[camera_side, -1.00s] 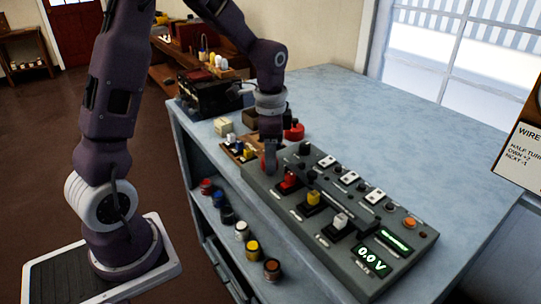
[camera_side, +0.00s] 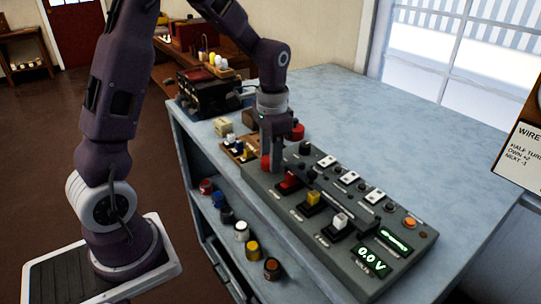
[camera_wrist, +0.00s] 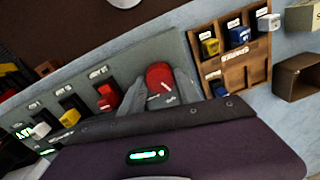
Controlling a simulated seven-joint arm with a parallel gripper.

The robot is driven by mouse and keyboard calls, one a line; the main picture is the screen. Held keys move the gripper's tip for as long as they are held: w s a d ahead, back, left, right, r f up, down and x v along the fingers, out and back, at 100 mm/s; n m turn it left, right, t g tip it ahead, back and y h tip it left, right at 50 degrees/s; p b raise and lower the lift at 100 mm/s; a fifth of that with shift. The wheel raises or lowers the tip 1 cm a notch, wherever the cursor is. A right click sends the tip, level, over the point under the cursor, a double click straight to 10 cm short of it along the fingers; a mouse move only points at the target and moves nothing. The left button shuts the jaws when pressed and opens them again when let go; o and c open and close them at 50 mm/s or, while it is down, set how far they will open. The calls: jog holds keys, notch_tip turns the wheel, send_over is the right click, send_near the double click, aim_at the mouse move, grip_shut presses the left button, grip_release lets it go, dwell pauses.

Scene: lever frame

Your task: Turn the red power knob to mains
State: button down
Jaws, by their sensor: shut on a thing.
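The red power knob (camera_wrist: 160,77) sits at the end of the grey panel (camera_wrist: 140,62) in the wrist view, with a pale pointer line on its face. My gripper (camera_wrist: 160,92) has a finger on each side of it and is shut on it. In the side view my gripper (camera_side: 271,160) points down at the panel's far left end, and a bit of the red knob (camera_side: 265,162) shows beside a finger. Which label the pointer faces is too small to read.
Red (camera_side: 288,181), yellow (camera_side: 313,198) and white (camera_side: 340,220) levers stand along the panel near my gripper. A wooden rack (camera_wrist: 236,62) with small coloured blocks lies beside the panel. The blue bench top (camera_side: 440,140) is clear behind the panel.

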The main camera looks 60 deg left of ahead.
jog(key=n, duration=0.4)
jog(key=shift+n, duration=0.4)
jog(key=shift+r, duration=0.1)
dwell(0.3)
jog(key=c, duration=0.9)
grip_release()
jog(key=shift+o, duration=0.2)
